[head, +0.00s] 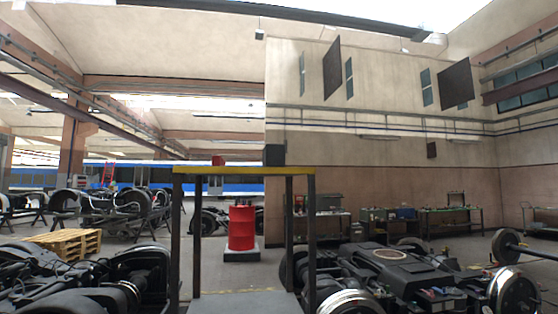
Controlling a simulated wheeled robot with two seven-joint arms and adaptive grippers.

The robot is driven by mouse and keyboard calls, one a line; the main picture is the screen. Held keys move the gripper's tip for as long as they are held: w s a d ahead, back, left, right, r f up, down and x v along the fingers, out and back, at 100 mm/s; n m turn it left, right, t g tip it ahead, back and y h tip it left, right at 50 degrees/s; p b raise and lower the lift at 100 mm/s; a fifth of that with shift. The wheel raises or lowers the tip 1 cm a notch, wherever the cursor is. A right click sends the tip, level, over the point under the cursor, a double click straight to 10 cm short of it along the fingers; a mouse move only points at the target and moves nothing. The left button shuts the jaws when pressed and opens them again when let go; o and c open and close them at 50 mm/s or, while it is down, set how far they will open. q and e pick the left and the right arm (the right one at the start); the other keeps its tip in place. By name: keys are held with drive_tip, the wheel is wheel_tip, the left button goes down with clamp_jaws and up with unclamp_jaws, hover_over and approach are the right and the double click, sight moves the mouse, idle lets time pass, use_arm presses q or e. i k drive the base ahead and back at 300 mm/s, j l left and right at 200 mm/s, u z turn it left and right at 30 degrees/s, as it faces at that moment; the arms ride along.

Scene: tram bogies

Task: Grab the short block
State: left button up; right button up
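A small, low red block (218,160) stands on top of a tall table with a yellow edge (243,171), left of its middle. A taller dark block (275,155) stands on the same table near its right end. The red one is the shorter of the two. The table top is seen almost edge-on, so its surface and the depth of the blocks on it are hidden. Neither of my grippers is in view.
The table has dark legs and a low grey platform (245,303) at its foot. A red barrel (242,228) stands behind it. Bogies crowd both sides, left (70,280) and right (400,275). A wooden pallet (68,243) lies at left. Workbenches (450,213) line the back wall.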

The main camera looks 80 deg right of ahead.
sight(274, 155)
drive_tip(key=l+z, duration=0.1)
drive_tip(key=z, duration=2.65)
